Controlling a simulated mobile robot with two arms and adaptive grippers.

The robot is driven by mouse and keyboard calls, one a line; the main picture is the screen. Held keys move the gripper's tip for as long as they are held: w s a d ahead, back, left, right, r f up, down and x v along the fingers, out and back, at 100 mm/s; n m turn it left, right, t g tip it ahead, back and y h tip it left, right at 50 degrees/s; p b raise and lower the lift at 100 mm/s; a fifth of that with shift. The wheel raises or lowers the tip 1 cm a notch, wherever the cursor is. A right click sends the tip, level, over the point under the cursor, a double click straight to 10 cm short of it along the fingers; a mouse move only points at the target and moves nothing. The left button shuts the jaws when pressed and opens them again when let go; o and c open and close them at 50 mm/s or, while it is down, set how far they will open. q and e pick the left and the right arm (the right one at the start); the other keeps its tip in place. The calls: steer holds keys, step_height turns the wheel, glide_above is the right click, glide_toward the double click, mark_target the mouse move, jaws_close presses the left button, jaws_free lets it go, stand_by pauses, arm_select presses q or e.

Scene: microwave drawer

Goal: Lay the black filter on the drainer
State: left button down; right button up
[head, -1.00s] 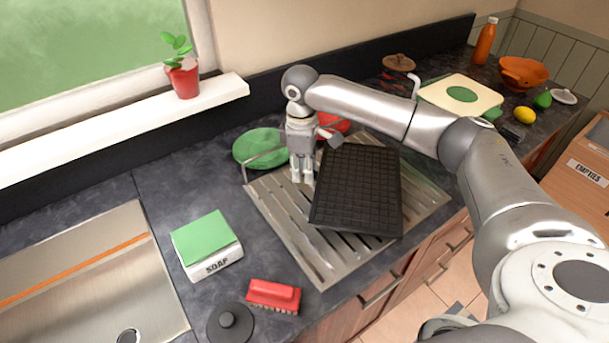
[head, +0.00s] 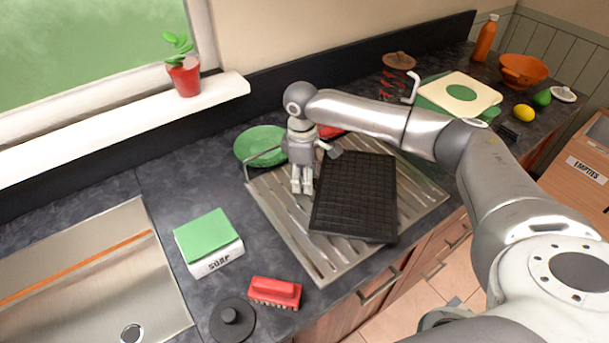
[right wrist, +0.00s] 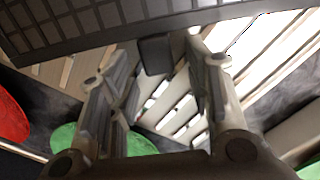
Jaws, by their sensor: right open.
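The black filter (head: 355,200) is a flat, dark gridded panel lying on the metal slatted drainer (head: 283,228). In the right wrist view the filter (right wrist: 80,22) crosses the top of the picture, with the drainer slats (right wrist: 178,110) below it. My right gripper (head: 302,188) points down over the drainer, just left of the filter. Its two fingers (right wrist: 160,95) are apart with nothing held between them. Whether a finger touches the filter edge is hard to tell. My left gripper is not in view.
A green plate (head: 258,146) and red dish (head: 330,131) stand behind the drainer. A soap box (head: 214,258), red brush (head: 274,291) and black lid (head: 231,320) lie at front left, beside the sink (head: 90,285). A cream board (head: 470,93) is at back right.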

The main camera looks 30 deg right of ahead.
steer(key=shift+r, duration=0.1)
steer(key=shift+r, duration=0.4)
step_height(320, 180, up, 11)
steer(key=b, duration=0.2)
steer(key=shift+a+r, duration=0.15)
steer(key=shift+w, duration=0.15)
